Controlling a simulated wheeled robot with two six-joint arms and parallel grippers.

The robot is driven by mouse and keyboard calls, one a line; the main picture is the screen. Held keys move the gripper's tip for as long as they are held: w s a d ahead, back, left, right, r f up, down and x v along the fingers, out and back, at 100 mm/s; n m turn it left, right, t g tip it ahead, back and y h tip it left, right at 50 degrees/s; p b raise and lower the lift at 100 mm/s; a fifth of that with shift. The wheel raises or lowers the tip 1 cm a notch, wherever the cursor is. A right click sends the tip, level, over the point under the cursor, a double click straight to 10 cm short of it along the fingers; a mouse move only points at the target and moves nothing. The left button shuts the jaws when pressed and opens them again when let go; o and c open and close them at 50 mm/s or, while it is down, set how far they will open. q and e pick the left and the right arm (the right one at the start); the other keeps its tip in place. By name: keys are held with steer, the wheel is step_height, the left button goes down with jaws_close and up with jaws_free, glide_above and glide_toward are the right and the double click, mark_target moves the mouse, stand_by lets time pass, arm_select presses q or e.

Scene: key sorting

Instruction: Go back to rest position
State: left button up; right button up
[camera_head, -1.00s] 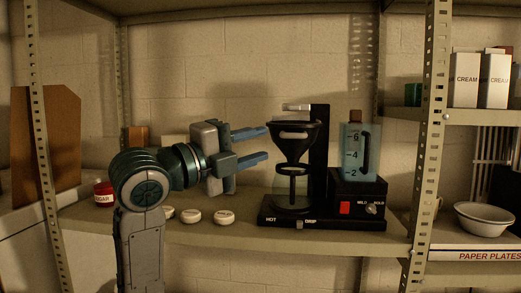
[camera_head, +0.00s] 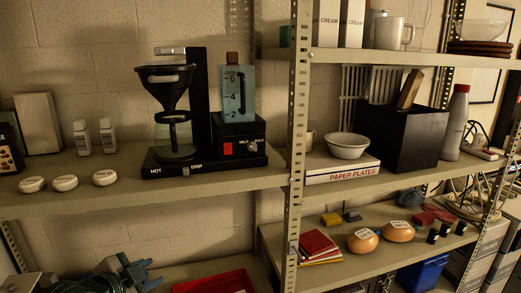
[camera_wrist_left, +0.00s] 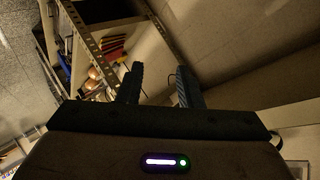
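My left gripper (camera_head: 140,272) is at the bottom left of the head view, low in front of the shelving and below the coffee maker's shelf. The picture's lower edge cuts off part of my arm. In the left wrist view the two fingers of this gripper (camera_wrist_left: 158,85) stand apart with nothing between them, so it is open and empty. My right gripper is not in view.
A coffee maker (camera_head: 174,110) stands on the left shelf (camera_head: 230,180) beside several round white lids. A metal upright (camera_head: 297,130) divides the shelves. A black bin (camera_head: 400,130) stands right. A red tray (camera_head: 215,284) lies below, near my left gripper.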

arm_select(q)
steer(key=s+a+f+n+g+y, duration=0.15)
steer(key=s+f+n+g, duration=0.3)
steer(key=s+f, duration=0.85)
steer(key=s+a+f+n+g+y, duration=0.1)
steer(key=s+f+n+g+y, duration=0.4)
steer(key=s+f, duration=0.8)
steer(key=s+a+f+n+h, duration=0.1)
steer(key=a+f+n+h, duration=0.15)
steer(key=f, duration=2.75)
steer(key=s+a+f+g, duration=0.1)
steer(key=s+a+f, duration=0.1)
steer(key=s+f, duration=1.6)
steer(key=shift+s+f+m, duration=0.3)
steer(key=shift+f+m, duration=0.1)
steer(key=shift+f, duration=0.15)
